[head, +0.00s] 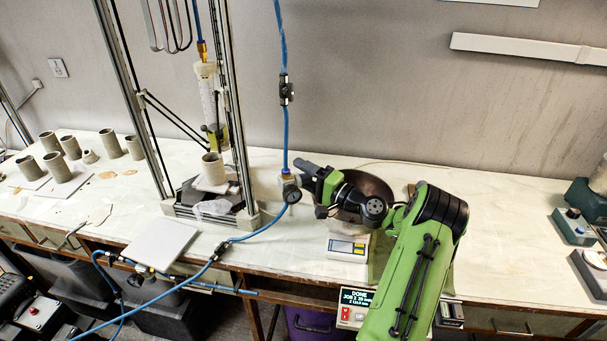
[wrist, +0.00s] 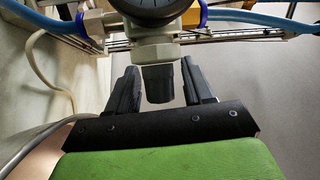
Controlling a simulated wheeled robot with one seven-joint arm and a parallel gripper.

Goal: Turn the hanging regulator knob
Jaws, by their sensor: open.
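The regulator (head: 287,178) hangs on a blue air hose above the bench, with a round black gauge (head: 291,194) at its front. In the wrist view, its pale grey body (wrist: 156,52) is at the top centre. The dark ribbed regulator knob (wrist: 158,83) points down from it, between my fingers. My gripper (head: 307,170) is beside the regulator in the head view, coming from the right. The wrist view shows my gripper (wrist: 160,88) open, with a visible gap on each side of the knob. The knob is not clearly visible in the head view.
A large bowl (head: 376,189) stands behind my wrist, near a small scale (head: 347,248). The extruder frame (head: 245,165) stands left of the regulator, with a clay tube (head: 213,168) inside. Blue hose (head: 250,235) runs to the lower left.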

